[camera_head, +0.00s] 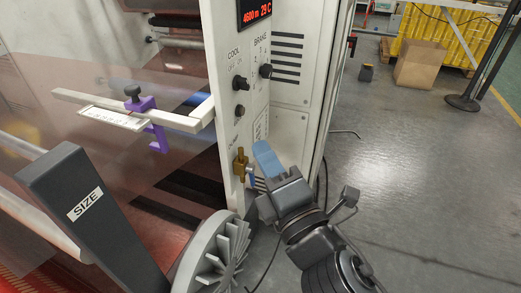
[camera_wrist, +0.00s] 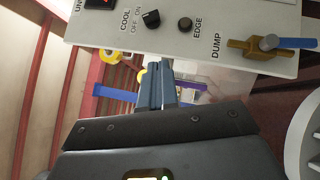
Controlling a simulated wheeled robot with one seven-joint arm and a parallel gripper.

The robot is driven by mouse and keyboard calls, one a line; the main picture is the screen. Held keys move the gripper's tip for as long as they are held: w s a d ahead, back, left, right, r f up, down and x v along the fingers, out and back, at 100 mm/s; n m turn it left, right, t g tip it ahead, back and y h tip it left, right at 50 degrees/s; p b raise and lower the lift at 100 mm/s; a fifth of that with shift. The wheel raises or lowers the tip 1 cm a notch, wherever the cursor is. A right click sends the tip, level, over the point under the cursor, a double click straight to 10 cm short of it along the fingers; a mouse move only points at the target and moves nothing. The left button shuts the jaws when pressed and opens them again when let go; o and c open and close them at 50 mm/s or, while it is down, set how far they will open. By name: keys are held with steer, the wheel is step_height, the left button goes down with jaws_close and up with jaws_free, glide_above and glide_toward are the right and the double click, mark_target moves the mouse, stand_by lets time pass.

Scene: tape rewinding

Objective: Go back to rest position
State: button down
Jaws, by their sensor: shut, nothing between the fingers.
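My gripper (camera_head: 267,158) is in front of the white control panel, at the lower middle of the head view. Its blue-grey fingers are closed together with nothing between them; they also show in the wrist view (camera_wrist: 157,90). The brass dump valve (camera_head: 240,165) is on the panel just left of my fingers in the head view. In the wrist view the valve (camera_wrist: 250,48) is at the upper right, with its blue handle (camera_wrist: 297,43), clear of my fingers.
The panel (camera_head: 290,85) carries knobs and a red display (camera_head: 257,12). A purple clamp (camera_head: 152,120) is on a white bar at the left. A dark SIZE arm (camera_head: 90,210) and a grey finned wheel (camera_head: 215,258) are close by. Open floor (camera_head: 420,190) lies at the right.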

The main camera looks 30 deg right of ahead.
stand_by(0.5)
steer(key=s+a+f+m+g+y, duration=0.1)
steer(key=s+f+m, duration=0.3)
steer(key=s, duration=0.3)
steer(key=s+f+m+g+y, duration=0.1)
steer(key=s+f+m+g, duration=0.15)
steer(key=s+f, duration=0.3)
steer(key=s+d+m+g, duration=0.2)
steer(key=s+m, duration=1)
steer(key=s, duration=0.6)
step_height(320, 180, up, 12)
steer(key=p, duration=1.2)
steer(key=shift+s+a+r+m+y, duration=0.15)
steer(key=shift+a+r+m+y, duration=0.05)
steer(key=shift+m+y, duration=0.15)
